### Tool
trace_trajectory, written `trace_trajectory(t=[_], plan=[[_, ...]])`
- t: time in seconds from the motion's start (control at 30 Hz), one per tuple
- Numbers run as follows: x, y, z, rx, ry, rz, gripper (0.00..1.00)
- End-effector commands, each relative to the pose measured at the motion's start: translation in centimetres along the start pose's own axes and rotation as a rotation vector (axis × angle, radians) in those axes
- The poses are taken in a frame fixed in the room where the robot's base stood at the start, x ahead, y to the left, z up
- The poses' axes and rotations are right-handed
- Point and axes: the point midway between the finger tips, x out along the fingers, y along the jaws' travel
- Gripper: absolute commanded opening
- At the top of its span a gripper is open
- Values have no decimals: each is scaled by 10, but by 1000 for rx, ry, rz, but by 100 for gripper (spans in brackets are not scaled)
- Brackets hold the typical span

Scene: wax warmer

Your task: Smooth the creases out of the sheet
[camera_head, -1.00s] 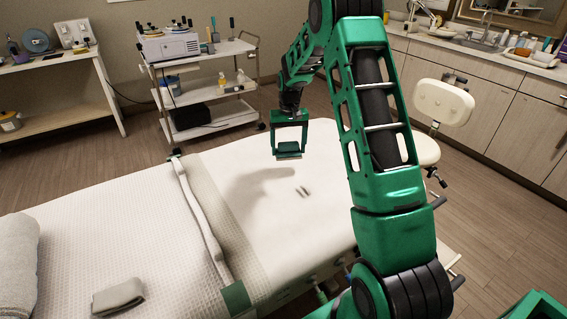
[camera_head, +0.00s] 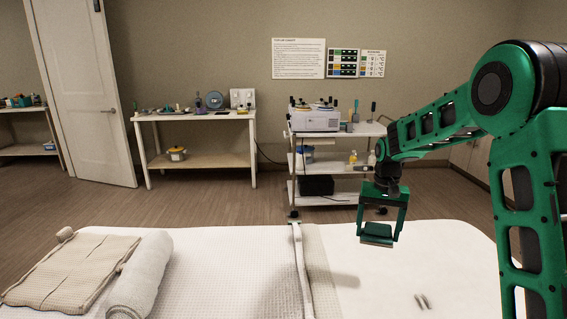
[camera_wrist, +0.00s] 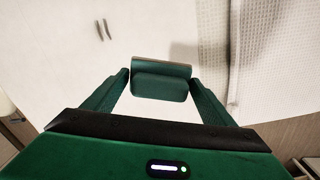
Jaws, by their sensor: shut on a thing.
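A smooth white sheet (camera_head: 395,270) covers the right part of the bed, and it fills the left of the wrist view (camera_wrist: 60,70). Two short grey marks (camera_head: 422,301) lie side by side on it; they also show in the wrist view (camera_wrist: 103,30). I cannot tell whether they are creases or small objects. My gripper (camera_head: 380,222) is above the sheet near the bed's far edge. It is shut on a green block (camera_wrist: 160,82) with a pale edge, held level between the fingers. The block seems to be above the sheet; any contact is unclear.
A textured white cover (camera_head: 235,265) with a folded band (camera_head: 300,265) lies left of the sheet. A rolled towel (camera_head: 143,275) and a beige cloth (camera_head: 70,270) lie further left. A trolley (camera_head: 330,165) stands behind the bed.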

Motion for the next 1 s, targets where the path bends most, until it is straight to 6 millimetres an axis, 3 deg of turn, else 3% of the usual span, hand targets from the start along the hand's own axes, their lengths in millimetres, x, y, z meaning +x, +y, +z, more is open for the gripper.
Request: trace_trajectory(t=[0.17, 0.4, 0.6, 0.8, 1.0], plan=[[12, 20, 2, 58, -2, 1, 60], [55, 90, 17, 275, -5, 0, 60], [85, 139, 37, 439, -4, 0, 60], [98, 160, 48, 517, -1, 0, 60], [99, 162, 49, 525, 0, 0, 60]])
